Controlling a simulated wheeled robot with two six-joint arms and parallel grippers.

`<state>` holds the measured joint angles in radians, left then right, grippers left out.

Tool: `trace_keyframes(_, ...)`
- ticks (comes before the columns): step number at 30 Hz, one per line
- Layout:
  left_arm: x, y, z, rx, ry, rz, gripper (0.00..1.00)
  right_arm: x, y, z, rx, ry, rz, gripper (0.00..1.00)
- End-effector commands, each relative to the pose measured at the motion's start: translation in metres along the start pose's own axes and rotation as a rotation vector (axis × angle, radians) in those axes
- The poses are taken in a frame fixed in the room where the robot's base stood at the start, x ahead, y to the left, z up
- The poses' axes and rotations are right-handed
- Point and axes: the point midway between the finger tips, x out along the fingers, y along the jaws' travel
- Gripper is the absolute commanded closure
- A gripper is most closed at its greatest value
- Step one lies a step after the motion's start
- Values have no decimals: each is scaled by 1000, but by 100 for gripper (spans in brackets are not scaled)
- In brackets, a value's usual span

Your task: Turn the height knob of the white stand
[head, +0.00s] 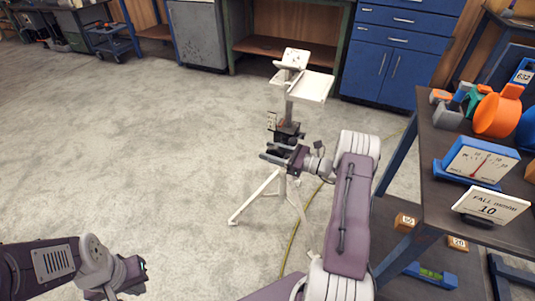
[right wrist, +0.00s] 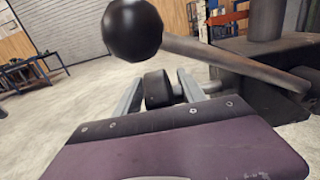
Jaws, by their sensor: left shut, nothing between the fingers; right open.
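The white stand (head: 315,88) is upright on the floor in the middle of the head view, with a tray on top, a dark mid-section and splayed legs. My right gripper (head: 272,157) is at the stand's dark mid-section. In the right wrist view, a dark round knob (right wrist: 157,88) shows between the fingers of my open right gripper (right wrist: 160,90); I cannot tell whether they touch it. A black ball (right wrist: 132,30) on a grey rod hangs just above the fingers. My left gripper (head: 142,277) is shut and empty at the lower left, far from the stand.
A workbench (head: 440,165) with an orange tool, a dial gauge and a sign stands at the right, beside my right arm. Blue cabinets (head: 395,55) stand behind. A yellow-green cable (head: 292,245) lies on the floor. The floor at left is clear.

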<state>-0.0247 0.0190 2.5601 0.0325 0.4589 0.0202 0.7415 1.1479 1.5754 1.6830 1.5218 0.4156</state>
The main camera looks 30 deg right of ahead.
Motion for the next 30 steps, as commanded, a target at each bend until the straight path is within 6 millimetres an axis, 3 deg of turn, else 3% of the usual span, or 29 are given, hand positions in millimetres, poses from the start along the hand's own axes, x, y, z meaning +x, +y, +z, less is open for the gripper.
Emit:
trace_keyframes(4,4,0,0,0,0,0,100,12,0,-1,-1,0,1,53)
trace_keyframes(11,4,0,0,0,0,0,100,13,0,0,0,0,-1,53)
trace_keyframes(16,4,0,0,0,0,0,100,13,0,0,0,0,0,97)
trace_keyframes(17,4,0,0,0,0,0,100,13,0,0,0,0,0,100)
trace_keyframes(30,16,0,2,0,0,0,100,12,0,-1,3,-93,0,100)
